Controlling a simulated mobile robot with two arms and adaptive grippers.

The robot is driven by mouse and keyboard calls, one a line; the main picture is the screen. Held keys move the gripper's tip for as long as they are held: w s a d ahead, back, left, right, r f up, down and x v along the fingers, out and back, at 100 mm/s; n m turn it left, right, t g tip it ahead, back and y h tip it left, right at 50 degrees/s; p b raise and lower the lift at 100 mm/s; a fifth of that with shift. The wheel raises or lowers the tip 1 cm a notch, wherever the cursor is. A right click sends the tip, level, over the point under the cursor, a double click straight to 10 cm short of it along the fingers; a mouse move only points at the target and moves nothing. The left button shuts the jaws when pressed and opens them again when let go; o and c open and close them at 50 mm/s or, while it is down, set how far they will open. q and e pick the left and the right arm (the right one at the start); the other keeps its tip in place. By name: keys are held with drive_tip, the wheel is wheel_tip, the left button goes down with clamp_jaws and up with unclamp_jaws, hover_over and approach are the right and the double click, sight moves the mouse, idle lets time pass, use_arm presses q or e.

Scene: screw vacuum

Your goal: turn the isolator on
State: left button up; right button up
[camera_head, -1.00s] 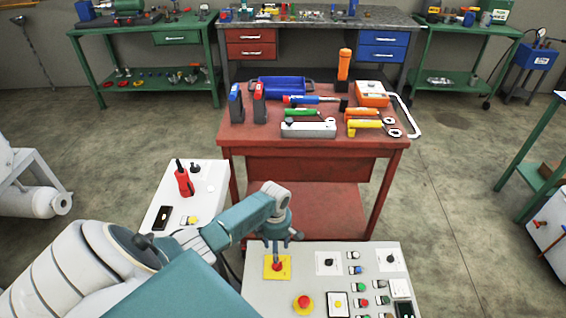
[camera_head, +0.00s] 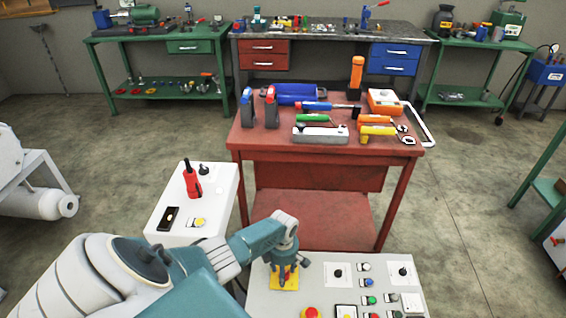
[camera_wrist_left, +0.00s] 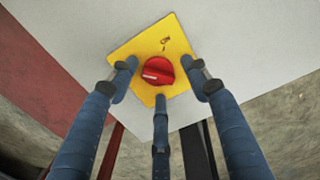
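The isolator is a red rotary knob (camera_wrist_left: 157,71) on a yellow square plate (camera_wrist_left: 174,42), set in the pale panel top (camera_wrist_left: 235,35). A white mark shows on the knob's left side in the left wrist view. In the head view the yellow plate (camera_head: 292,284) is partly covered by my left gripper (camera_head: 284,276). My left gripper also shows in the left wrist view (camera_wrist_left: 161,82), with three blue fingers spread around the knob. Gaps show between fingertips and knob; I cannot tell how far the tips are above the plate. My right gripper is not in view.
The panel carries a red mushroom button (camera_head: 311,313), black switches and several small buttons to the right of the isolator. A white cabinet (camera_head: 180,226) with a red handheld tool (camera_head: 192,182) stands left. A red tool table (camera_head: 330,147) stands behind.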

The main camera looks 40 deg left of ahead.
use_arm(q)
drive_tip(key=c, duration=0.9)
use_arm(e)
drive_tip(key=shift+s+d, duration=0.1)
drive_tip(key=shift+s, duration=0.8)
use_arm(q)
drive_tip(key=shift+s, duration=0.1)
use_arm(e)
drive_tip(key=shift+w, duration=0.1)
use_arm(q)
drive_tip(key=shift+f+m, duration=0.1)
drive_tip(key=shift+m, duration=0.2)
drive_tip(key=shift+s+m, duration=0.1)
drive_tip(key=shift+m, duration=0.6)
drive_tip(key=m, duration=0.6)
drive_tip(key=shift+a+p, duration=0.2)
drive_tip(key=shift+p, duration=0.15)
drive_tip(key=m, duration=0.5)
drive_tip(key=shift+a, duration=0.1)
drive_tip(key=m, duration=0.3)
drive_tip(key=shift+w, duration=0.25)
drive_tip(key=shift+w+m, duration=0.15)
drive_tip(key=shift+m, duration=0.75)
drive_tip(key=shift+c, duration=0.2)
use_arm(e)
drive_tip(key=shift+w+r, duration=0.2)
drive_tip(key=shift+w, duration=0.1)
